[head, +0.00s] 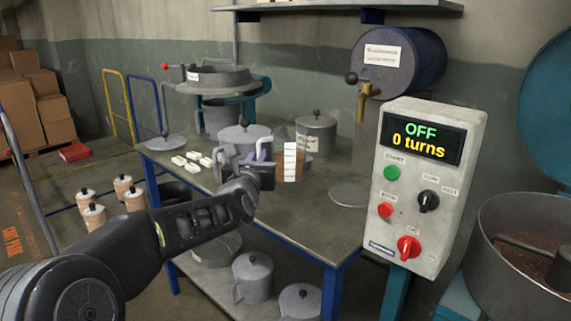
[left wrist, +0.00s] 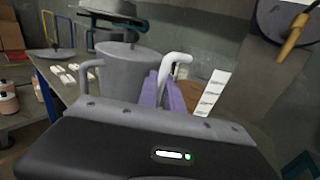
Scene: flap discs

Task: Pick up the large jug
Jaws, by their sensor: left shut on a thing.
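The large jug (head: 290,164) is clear-sided with brown contents, a white marked strip and a white handle. In the head view it stands upright at the work table, right of a lidded grey pot. My left gripper (head: 263,152) reaches it from the left and is shut on its handle. In the left wrist view the purple fingertips (left wrist: 166,92) meet the white handle (left wrist: 178,64), and the marked strip (left wrist: 213,94) shows to the right. My gripper hides the jug's lower part there. I cannot tell whether its base touches the table. My right gripper is not in view.
A lidded grey pot (head: 243,137) stands close behind my gripper, and another pot (head: 316,133) stands behind the jug. Small white blocks (head: 195,160) lie at the table's left. A control box (head: 422,185) stands at right. The table's front right is clear.

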